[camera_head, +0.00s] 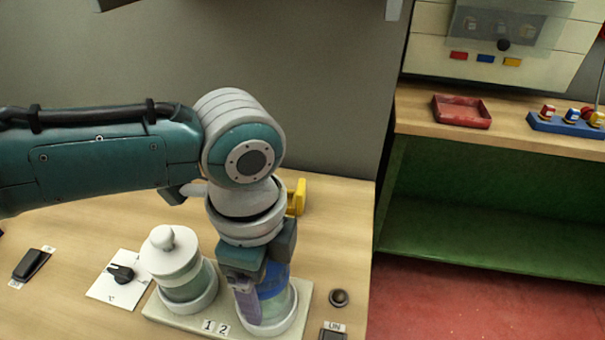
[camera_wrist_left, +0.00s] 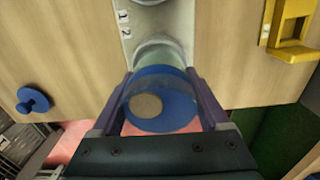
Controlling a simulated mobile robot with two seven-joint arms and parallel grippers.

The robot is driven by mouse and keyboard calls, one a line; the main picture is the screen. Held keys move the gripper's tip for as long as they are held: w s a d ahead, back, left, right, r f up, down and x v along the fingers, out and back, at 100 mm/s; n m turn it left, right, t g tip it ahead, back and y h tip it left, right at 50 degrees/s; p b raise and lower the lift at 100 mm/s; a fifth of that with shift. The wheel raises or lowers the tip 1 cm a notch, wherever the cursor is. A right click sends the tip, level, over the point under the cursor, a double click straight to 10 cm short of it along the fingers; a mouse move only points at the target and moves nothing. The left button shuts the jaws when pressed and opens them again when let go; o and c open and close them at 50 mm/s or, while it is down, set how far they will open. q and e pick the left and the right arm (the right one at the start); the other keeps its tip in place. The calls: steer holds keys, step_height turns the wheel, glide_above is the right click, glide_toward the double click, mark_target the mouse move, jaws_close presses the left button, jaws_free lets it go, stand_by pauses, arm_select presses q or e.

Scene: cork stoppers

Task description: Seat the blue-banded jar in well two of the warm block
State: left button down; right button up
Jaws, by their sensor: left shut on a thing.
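The blue-banded jar (camera_head: 273,287) is between the fingers of my left gripper (camera_head: 258,285), which is shut on it. The jar is upright at well two of the pale warm block (camera_head: 170,316), inside or just over the white ring (camera_head: 272,329). I cannot tell whether it rests on the bottom. In the left wrist view the jar's blue band (camera_wrist_left: 178,108) shows between both fingers, with a pale round disc inside it. A second jar (camera_head: 187,286) with a white knobbed lid stands in well one. My right gripper is not in view.
A black dial (camera_head: 121,272) on a white card and a black switch (camera_head: 28,264) lie left of the block. A round button (camera_head: 339,298) is on its right. A yellow bracket (camera_head: 297,197) stands behind. A red tray (camera_head: 461,111) and blue rack (camera_head: 563,124) sit on the far shelf.

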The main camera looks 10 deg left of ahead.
arm_select(q)
steer(key=shift+f+b, duration=0.65)
steer(key=shift+f, duration=0.15)
stand_by(0.5)
steer(key=shift+f, duration=0.1)
